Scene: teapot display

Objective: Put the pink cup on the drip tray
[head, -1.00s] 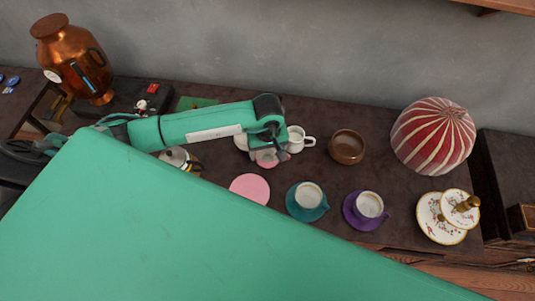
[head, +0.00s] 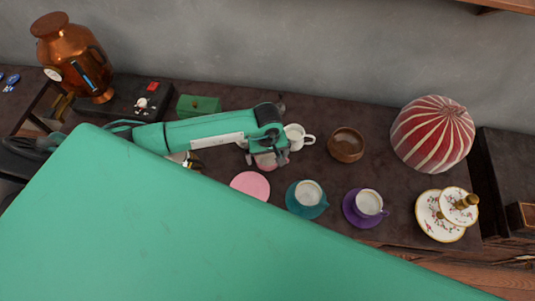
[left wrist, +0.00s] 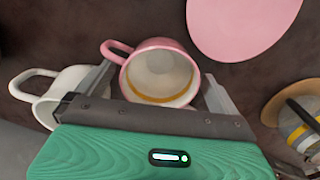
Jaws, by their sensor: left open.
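The pink cup (left wrist: 160,72) has a pale inside and its handle points to the upper left in the left wrist view. In the head view a pink part of the cup (head: 265,161) shows under my left gripper (head: 271,157). The gripper is open, with one finger on each side of the cup in the left wrist view (left wrist: 160,82). I cannot tell whether the fingers touch it. I cannot clearly make out the drip tray; the area below the copper urn (head: 77,62) at the far left is dark. My right gripper is not in view.
A white mug (head: 295,136) stands close beside the gripper. A pink saucer (head: 250,185) lies bare in front. My green body hides the front left.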

